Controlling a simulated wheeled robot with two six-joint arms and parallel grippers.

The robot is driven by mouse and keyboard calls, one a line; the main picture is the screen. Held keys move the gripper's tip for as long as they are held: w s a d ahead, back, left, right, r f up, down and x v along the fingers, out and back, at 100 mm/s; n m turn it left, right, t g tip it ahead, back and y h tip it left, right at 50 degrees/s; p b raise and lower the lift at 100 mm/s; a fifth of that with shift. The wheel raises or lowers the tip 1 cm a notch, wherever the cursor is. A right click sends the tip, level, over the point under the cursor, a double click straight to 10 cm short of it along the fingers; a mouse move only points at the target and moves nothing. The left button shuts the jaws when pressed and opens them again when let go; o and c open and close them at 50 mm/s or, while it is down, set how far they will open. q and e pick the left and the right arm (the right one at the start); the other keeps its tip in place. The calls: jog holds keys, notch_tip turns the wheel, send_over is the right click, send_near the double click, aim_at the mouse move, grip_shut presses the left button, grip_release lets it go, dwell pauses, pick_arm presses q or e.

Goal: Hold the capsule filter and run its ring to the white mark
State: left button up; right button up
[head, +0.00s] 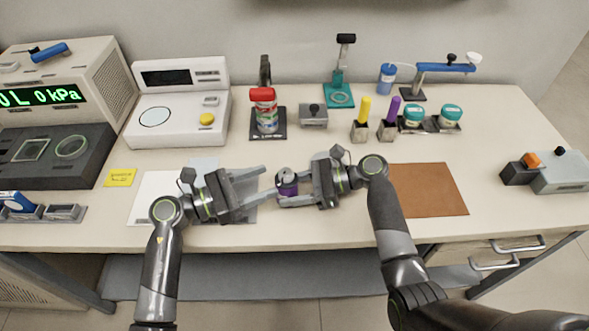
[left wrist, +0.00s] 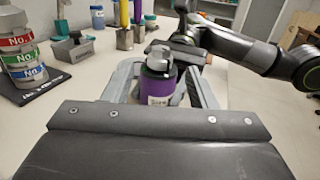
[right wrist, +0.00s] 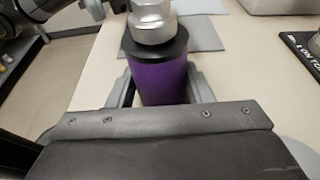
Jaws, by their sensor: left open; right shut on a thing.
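The capsule filter (head: 289,188) is a purple cylinder with a dark collar and a silver-grey top. It stands upright between the fingers of my right gripper (head: 281,189), which is shut on it. In the right wrist view the purple body (right wrist: 158,82) shows between the fingers, with the metal top (right wrist: 152,22) above. My left gripper (head: 269,182) is open, facing it from the left, its fingertips close to the capsule. In the left wrist view the capsule (left wrist: 157,88) shows a pale label low on its side. I cannot make out the white mark.
A grey mat (head: 240,213) and white sheet (head: 148,200) lie under my left gripper; a brown mat (head: 438,190) lies right.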

aim_at(293, 172)
pick_arm(q)
jog(key=x, duration=0.8)
jog(key=shift+w+d, duration=0.1)
jog(key=shift+d, duration=0.1)
jog(key=c, duration=1)
jog(key=shift+o, duration=0.2)
jog(key=shift+s+m+g+h, duration=0.15)
jog(key=shift+m+g+h, duration=0.15)
jog(key=shift+m+g, duration=0.65)
jog(key=shift+s+m+g+h, duration=0.1)
jog(key=shift+m+g+h, duration=0.35)
jog(key=shift+g, duration=0.9)
jog(key=o, duration=1)
jog(key=shift+c, duration=0.2)
